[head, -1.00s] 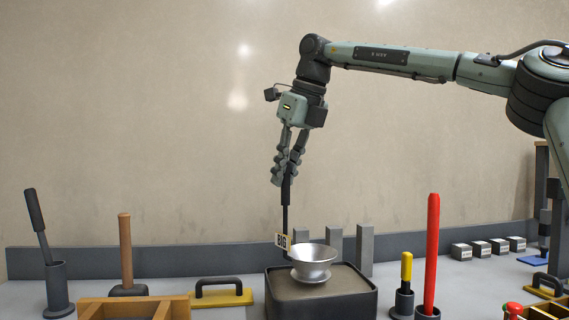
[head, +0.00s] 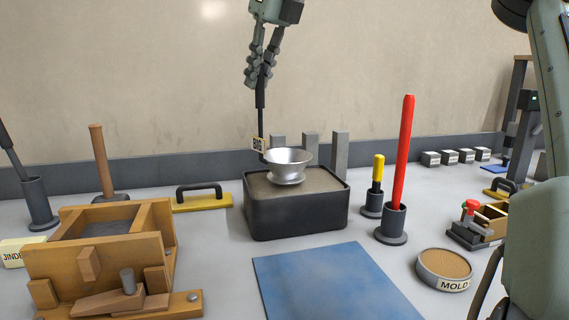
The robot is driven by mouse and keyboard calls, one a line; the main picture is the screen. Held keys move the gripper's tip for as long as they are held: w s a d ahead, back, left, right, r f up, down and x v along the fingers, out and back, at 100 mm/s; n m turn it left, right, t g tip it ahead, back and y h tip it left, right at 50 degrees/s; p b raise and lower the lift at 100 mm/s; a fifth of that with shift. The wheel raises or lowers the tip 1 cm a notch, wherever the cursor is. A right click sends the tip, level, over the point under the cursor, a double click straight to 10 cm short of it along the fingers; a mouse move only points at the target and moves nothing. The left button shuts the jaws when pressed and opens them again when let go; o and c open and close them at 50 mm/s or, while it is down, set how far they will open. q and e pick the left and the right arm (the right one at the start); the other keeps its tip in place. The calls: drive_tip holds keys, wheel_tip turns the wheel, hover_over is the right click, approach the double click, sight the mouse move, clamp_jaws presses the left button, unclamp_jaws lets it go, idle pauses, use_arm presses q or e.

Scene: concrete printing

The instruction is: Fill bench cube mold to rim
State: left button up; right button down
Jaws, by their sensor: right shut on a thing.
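My right gripper (head: 262,72) is shut on the dark upright handle of a scoop with a "BIG" tag. The scoop's silver bowl (head: 288,168) is upright at the surface of the grey mix in a black tub (head: 296,218); I cannot tell if it touches. The bowl's inside is mostly hidden. A wooden box mold (head: 95,262) with a clamp stands at the front left. Its inside looks grey; I cannot tell its fill level. A smaller wooden box (head: 495,222) with a red knob stands at the right, partly cut off by my arm. My left gripper is out of view.
A blue mat (head: 335,285) lies in front of the tub. A round tan-topped piece labelled "MOLD" (head: 444,268) is at the front right. A red rod (head: 403,150) and a yellow-handled tool (head: 377,172) stand in holders. A yellow float (head: 203,202) lies left of the tub.

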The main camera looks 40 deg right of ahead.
sight(257, 101)
drive_tip(key=shift+f+b, duration=1.8)
drive_tip(key=shift+f, duration=1.5)
drive_tip(key=shift+f+b, duration=0.3)
drive_tip(key=shift+f, duration=0.15)
wheel_tip(257, 101, up, 4)
drive_tip(key=p, duration=0.3)
drive_tip(key=shift+f+p, duration=0.15)
drive_tip(key=shift+p, duration=0.2)
wheel_tip(257, 101, up, 2)
drive_tip(key=shift+r+p, duration=0.25)
drive_tip(key=shift+p, duration=0.4)
drive_tip(key=shift+w+r, duration=0.1)
drive_tip(key=shift+r, duration=2.35)
